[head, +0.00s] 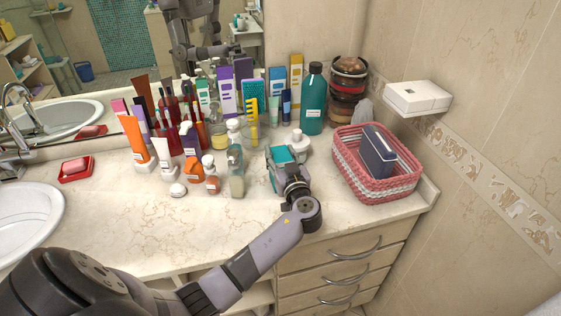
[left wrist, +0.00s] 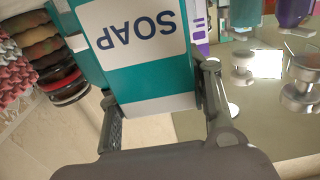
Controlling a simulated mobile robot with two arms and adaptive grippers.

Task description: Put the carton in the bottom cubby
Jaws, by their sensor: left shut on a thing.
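The carton is a teal and white box marked SOAP (left wrist: 140,45). It fills the middle of the left wrist view, between the two fingers of my left gripper (left wrist: 160,105). In the head view the carton (head: 279,156) shows teal just beyond my left gripper (head: 287,177), over the back right of the counter. My left gripper is shut on it. I cannot tell whether the carton's base touches the counter. An open cubby space (head: 257,298) shows partly below the counter, left of the drawers; my arm hides much of it. My right gripper is not in view.
Bottles and tubes crowd the counter left of the carton, with a teal bottle (head: 313,100) behind it. A pink basket (head: 350,178) holding a dark blue box stands to the right. The counter front (head: 140,225) is mostly clear. Drawers (head: 345,265) are closed.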

